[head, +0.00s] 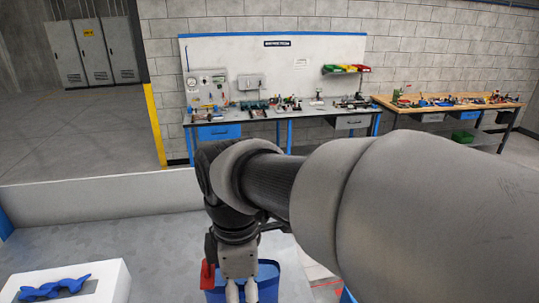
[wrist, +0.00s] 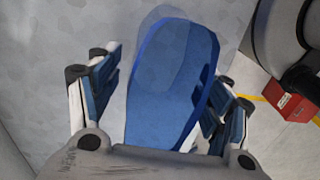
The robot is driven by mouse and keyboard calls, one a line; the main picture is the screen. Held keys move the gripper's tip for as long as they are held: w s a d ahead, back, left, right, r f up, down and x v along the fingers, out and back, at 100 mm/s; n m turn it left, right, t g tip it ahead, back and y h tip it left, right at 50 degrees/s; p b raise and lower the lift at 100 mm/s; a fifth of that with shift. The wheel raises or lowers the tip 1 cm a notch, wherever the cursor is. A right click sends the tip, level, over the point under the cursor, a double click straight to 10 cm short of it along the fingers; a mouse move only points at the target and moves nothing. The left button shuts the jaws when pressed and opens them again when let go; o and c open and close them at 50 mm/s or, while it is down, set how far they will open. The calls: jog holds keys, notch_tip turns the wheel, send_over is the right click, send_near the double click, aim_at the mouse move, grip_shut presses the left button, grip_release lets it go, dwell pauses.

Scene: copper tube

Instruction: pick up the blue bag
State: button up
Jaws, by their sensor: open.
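A blue bag-like thing with an open rim (head: 268,274) is below my gripper in the head view, partly hidden by it. In the wrist view a rounded blue form (wrist: 165,100), with a paler see-through end, lies between the two fingers. My gripper (wrist: 163,75) is open, with one finger on each side of it. I cannot tell whether either finger touches it. In the head view my gripper (head: 241,291) points down, and its fingertips are cut off by the frame's bottom edge.
A twisted blue piece (head: 55,288) lies on a white block (head: 112,288) at the lower left. A red box (wrist: 295,107) shows at the right of the wrist view. A low pale wall (head: 100,200) stands before a tool-covered workbench (head: 280,116) and wooden bench (head: 450,104).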

jog(key=shift+c, duration=0.2)
jog(key=c, duration=1.1)
jog(key=shift+r, duration=0.2)
